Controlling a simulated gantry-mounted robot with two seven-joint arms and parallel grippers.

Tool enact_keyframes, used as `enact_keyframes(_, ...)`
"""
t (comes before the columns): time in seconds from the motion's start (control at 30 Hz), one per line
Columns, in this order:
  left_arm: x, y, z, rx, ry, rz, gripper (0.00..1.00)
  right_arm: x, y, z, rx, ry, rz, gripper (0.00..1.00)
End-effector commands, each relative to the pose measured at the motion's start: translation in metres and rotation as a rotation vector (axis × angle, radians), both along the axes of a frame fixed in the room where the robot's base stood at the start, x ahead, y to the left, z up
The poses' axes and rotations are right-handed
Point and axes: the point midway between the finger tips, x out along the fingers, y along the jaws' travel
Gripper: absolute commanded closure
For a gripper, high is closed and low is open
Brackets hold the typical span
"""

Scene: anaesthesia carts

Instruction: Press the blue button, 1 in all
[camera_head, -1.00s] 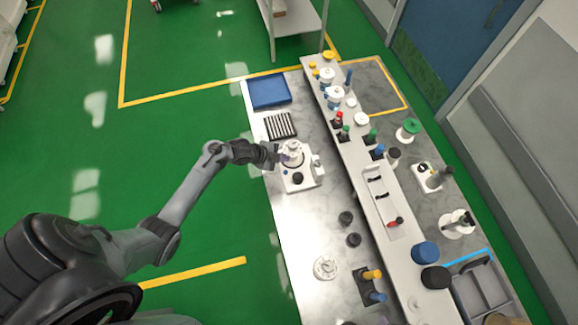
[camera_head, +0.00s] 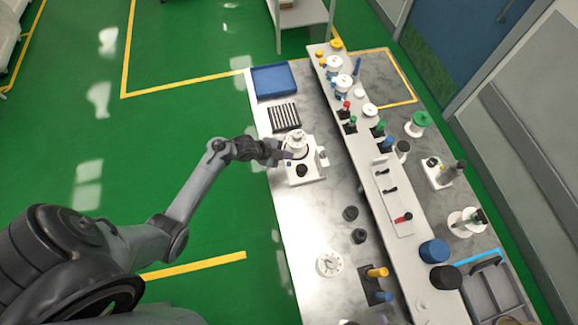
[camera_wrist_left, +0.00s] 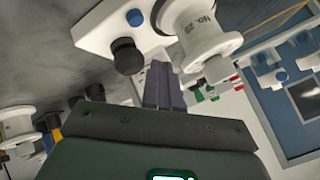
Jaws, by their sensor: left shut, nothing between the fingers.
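The blue button (camera_wrist_left: 134,17) is a small round cap on top of a white device (camera_wrist_left: 92,32) in the left wrist view. In the head view the device (camera_head: 312,172) stands on the bench, and the button (camera_head: 289,162) is a tiny blue spot near its left edge. A black knob (camera_wrist_left: 127,56) sits beside the button, and a white cylinder marked "No." (camera_wrist_left: 200,30) rises from the device. My left gripper (camera_head: 284,155) is shut and empty at the device's left side. Its fingers (camera_wrist_left: 163,88) point towards the device, apart from the button. My right gripper is not in view.
A blue tray (camera_head: 273,81) and a dark slotted rack (camera_head: 284,117) lie behind the device. Two black knobs (camera_head: 350,213) stand in front. A long raised white shelf (camera_head: 374,198) with several coloured handles runs along the right. The bench between device and front knobs is clear.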

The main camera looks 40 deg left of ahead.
Motion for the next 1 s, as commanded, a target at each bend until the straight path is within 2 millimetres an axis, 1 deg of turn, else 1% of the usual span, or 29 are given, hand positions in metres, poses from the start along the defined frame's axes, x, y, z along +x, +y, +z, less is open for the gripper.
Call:
enact_keyframes(0.03, 0.000, 0.000, -0.013, -0.002, 0.000, 0.001, 1.00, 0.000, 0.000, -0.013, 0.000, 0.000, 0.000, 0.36)
enact_keyframes(0.07, 0.000, 0.000, -0.017, -0.002, 0.000, 0.001, 1.00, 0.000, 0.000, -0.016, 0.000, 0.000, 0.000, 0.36)
enact_keyframes(0.2, 0.000, 0.000, -0.029, 0.001, 0.002, -0.001, 1.00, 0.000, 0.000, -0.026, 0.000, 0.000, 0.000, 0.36)
enact_keyframes(0.3, 0.000, 0.000, -0.034, 0.001, 0.001, 0.000, 1.00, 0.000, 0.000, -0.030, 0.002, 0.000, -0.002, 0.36)
enact_keyframes(0.43, 0.000, 0.000, -0.037, -0.001, 0.001, 0.000, 1.00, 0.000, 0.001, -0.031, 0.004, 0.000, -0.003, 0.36)
enact_keyframes(1.0, 0.000, 0.000, -0.036, -0.001, 0.001, 0.000, 1.00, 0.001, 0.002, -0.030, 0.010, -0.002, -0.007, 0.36)
